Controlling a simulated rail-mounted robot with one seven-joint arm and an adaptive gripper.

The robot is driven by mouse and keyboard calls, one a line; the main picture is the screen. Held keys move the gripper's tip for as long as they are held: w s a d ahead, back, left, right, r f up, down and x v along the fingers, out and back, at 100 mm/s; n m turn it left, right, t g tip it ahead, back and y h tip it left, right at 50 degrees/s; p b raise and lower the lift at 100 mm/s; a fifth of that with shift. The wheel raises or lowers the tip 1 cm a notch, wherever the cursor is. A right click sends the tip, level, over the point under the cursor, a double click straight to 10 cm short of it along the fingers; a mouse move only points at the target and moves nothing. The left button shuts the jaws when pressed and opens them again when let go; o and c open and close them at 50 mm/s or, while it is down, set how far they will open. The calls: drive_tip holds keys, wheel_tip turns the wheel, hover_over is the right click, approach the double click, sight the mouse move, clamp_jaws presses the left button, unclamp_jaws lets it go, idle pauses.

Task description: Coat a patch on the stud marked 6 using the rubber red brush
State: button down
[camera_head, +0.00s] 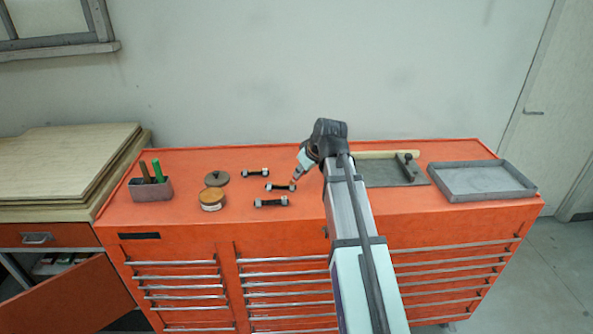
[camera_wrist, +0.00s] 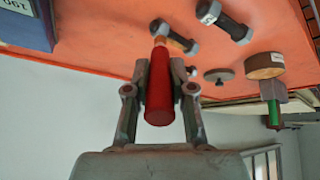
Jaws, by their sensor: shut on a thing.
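My gripper (camera_wrist: 160,85) is shut on the red brush (camera_wrist: 159,98), with its red handle between the two fingers and its end facing the camera. The brush's far end reaches a dark stud (camera_wrist: 176,36) with pale nuts; I cannot tell whether it touches. In the head view, my gripper (camera_head: 304,165) is tilted down to the left, at the right end of the middle stud (camera_head: 279,187). Two more studs lie behind (camera_head: 255,173) and in front (camera_head: 271,202).
On the orange cabinet top (camera_head: 220,235) stand a round tin (camera_head: 212,199), a dark disc lid (camera_head: 216,178) and a holder (camera_head: 151,190) with a green-handled and a brown-handled brush. Right of my arm are a grey plate (camera_head: 385,174) and a shallow grey tray (camera_head: 482,181).

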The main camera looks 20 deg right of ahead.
drive_tip(key=w+a, duration=0.2)
drive_tip(key=a, duration=0.5)
drive_tip(key=shift+p, duration=0.35)
idle(0.5)
wheel_tip(320, 180, up, 6)
drive_tip(key=p, duration=0.3)
drive_tip(key=shift+p, duration=0.35)
idle(0.3)
wheel_tip(320, 180, up, 3)
drive_tip(key=shift+p, duration=0.85)
drive_tip(key=shift+w+f, duration=0.1)
drive_tip(key=shift+f, duration=0.05)
drive_tip(key=shift+b+x, duration=0.55)
drive_tip(key=shift+x, duration=0.5)
drive_tip(key=shift+d, duration=0.1)
